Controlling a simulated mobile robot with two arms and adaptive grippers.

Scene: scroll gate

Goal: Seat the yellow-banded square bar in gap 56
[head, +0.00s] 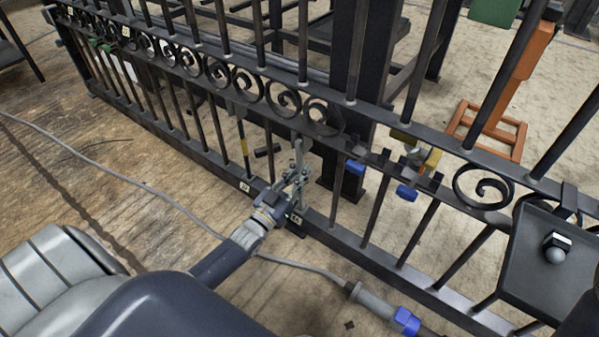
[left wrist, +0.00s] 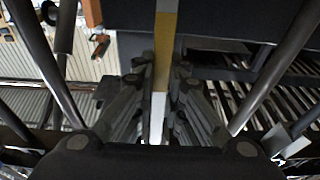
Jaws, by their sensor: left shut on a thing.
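My left gripper (head: 297,180) is at the near side of the dark gate, close above its lower rail. In the left wrist view its fingers (left wrist: 160,100) are closed around the yellow-banded square bar (left wrist: 164,50). The bar's yellow band lies above the fingertips and a pale end shows between the fingers. In the head view the fingers largely hide the held bar. A yellow band (head: 244,145) also shows on an upright left of the gripper. Small white plates sit on the lower rail (head: 245,186) and beside the gripper (head: 296,218); their numbers are unreadable. My right gripper is not in view.
A row of scrolls (head: 220,72) runs along the gate. Blue (head: 407,192) and yellow (head: 402,135) pieces are at the gate's middle. A dark plate with a bolt (head: 556,247) is at right. A cable and a blue-ended tool (head: 405,320) lie on the near floor. An orange stand (head: 500,110) stands behind.

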